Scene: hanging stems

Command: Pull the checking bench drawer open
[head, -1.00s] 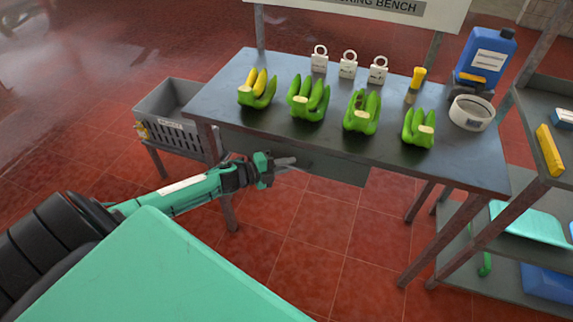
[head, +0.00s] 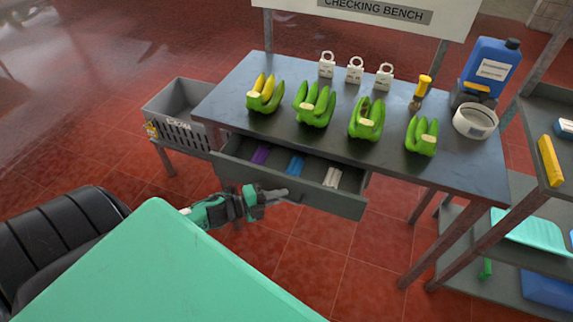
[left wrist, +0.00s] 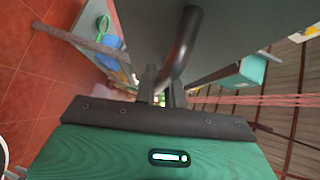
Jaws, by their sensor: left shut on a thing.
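The checking bench (head: 440,174) stands ahead, and its drawer (head: 328,200) is pulled partly out from under the top. Inside the drawer lie a purple bundle (head: 260,155), a blue bundle (head: 296,164) and a white bundle (head: 332,177). My left gripper (head: 278,194) is at the drawer front, shut on the dark bar handle. In the left wrist view the handle (left wrist: 183,45) runs down between the fingers, which are partly hidden by the gripper's body. My right gripper is not in view.
A grey crate (head: 180,118) is at left, a shelf rack (head: 525,185) at right.

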